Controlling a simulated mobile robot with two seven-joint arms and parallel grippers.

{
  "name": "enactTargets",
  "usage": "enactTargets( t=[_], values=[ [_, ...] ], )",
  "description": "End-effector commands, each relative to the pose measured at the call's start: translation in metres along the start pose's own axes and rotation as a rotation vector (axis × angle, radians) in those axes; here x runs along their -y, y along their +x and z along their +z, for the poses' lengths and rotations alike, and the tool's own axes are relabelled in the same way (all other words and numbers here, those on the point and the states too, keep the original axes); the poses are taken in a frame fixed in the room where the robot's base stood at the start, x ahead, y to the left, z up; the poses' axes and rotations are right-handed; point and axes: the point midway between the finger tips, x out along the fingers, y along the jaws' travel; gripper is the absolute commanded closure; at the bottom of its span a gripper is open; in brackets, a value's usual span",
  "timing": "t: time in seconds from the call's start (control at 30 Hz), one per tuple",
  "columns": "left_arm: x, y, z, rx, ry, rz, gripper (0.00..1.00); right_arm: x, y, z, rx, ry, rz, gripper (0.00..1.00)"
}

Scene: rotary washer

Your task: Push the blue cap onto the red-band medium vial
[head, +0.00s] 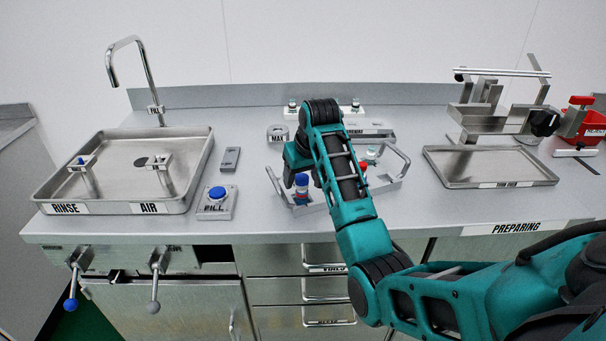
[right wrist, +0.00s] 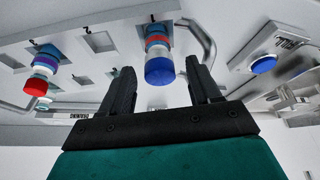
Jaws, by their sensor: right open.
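The blue cap (right wrist: 159,71) sits on top of the red-band vial (right wrist: 157,40), which stands in a slot of the metal rack (head: 278,186). The blue cap also shows in the head view (head: 302,180); I cannot tell how far down it sits. My right gripper (right wrist: 160,68) is open in the right wrist view. Its fingers are on either side of the capped vial, apart from it. In the head view my right arm hides part of the rack, and the fingertips are hard to make out. My left gripper is not in view.
The FILL button block (head: 217,205) is left of the rack, near the sink (head: 190,190). A metal tray (head: 490,180) lies at the right.

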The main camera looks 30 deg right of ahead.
Motion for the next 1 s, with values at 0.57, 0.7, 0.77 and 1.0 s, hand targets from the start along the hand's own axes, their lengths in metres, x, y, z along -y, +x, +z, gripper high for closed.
enactTargets(
  t=[0.57, 0.7, 0.77, 1.0],
  values=[
    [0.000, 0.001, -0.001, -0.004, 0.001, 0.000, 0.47, -0.003, -0.087, -0.003, -0.012, 0.000, 0.007, 0.38],
    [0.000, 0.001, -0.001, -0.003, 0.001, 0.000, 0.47, -0.003, -0.099, -0.003, -0.011, -0.001, 0.007, 0.38],
    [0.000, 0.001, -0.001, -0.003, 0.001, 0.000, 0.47, -0.003, -0.103, -0.001, -0.005, -0.002, 0.008, 0.38],
    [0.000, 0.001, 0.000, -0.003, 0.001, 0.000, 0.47, -0.001, -0.121, -0.005, -0.020, -0.007, 0.006, 0.38]
  ],
)
